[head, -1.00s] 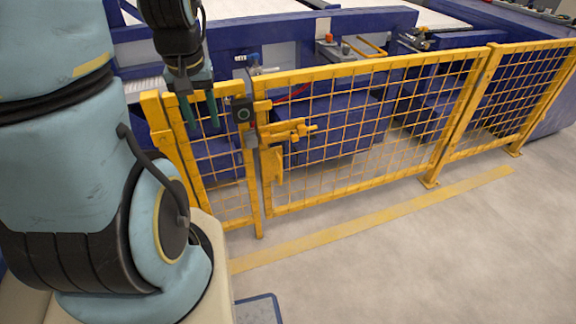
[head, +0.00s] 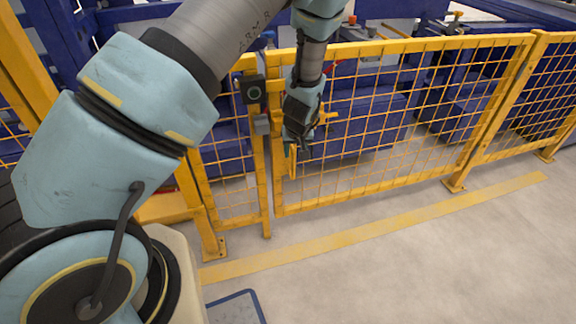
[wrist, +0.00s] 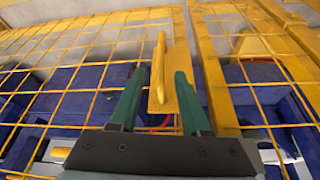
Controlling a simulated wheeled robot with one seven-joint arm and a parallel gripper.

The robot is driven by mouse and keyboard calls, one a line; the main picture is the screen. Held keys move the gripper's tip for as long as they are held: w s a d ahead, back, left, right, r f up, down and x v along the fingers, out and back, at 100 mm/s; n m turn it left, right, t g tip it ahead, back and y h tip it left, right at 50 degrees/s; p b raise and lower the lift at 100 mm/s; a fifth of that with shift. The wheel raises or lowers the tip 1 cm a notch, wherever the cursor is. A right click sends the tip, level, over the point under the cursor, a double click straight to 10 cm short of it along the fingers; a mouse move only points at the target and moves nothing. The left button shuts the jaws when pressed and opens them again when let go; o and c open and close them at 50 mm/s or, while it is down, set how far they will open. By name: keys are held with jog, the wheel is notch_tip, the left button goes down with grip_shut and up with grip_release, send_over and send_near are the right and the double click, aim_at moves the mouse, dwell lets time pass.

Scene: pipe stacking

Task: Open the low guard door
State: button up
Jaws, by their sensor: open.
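The low guard door (head: 400,110) is a yellow frame with wire mesh and appears shut against the post on its left. Its yellow handle (head: 292,162) shows just below my gripper in the head view. In the wrist view, the upright handle (wrist: 160,60) on its yellow plate (wrist: 178,75) appears between the fingers. My gripper (wrist: 160,88) is open, with one green finger on each side of the handle in the picture. I cannot tell whether the fingers touch it.
A dark switch box (head: 252,90) sits on the post beside the door's latch edge. A fixed mesh panel (head: 228,165) stands left of it. Blue machinery stands behind the fence. A yellow floor stripe (head: 380,226) runs along the front, and the grey floor there is clear.

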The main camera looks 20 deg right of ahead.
aim_at(293, 164)
jog(key=x, duration=0.9)
jog(key=shift+f, duration=0.35)
jog(key=shift+c, duration=0.4)
grip_shut()
dwell(0.5)
